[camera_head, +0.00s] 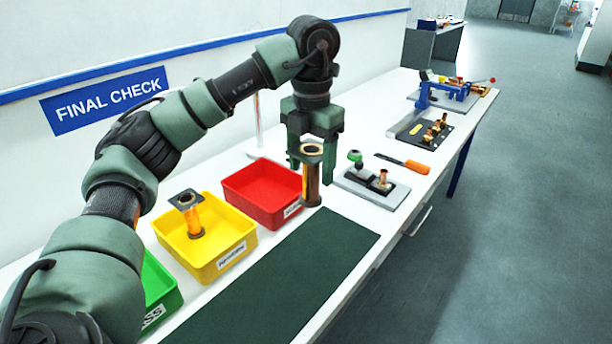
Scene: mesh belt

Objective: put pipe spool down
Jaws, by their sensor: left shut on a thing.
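My left gripper (312,172) points down over the table and is shut on a pipe spool (312,180). The spool is an upright copper-coloured tube with dark flanges at top and bottom. It is just right of the red bin (253,203) and beyond the dark green mat (290,284). I cannot tell whether its lower flange touches the table. A second, similar pipe spool (194,219) stands in the yellow bin (222,268). My right gripper is not in view.
A green bin (158,283) is partly hidden by my left arm. A grey fixture plate (372,196) with a green knob and an orange-handled tool (413,166) lie to the right. Farther back are a black plate (416,134) with copper fittings and a blue clamp (436,92). The mat is bare.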

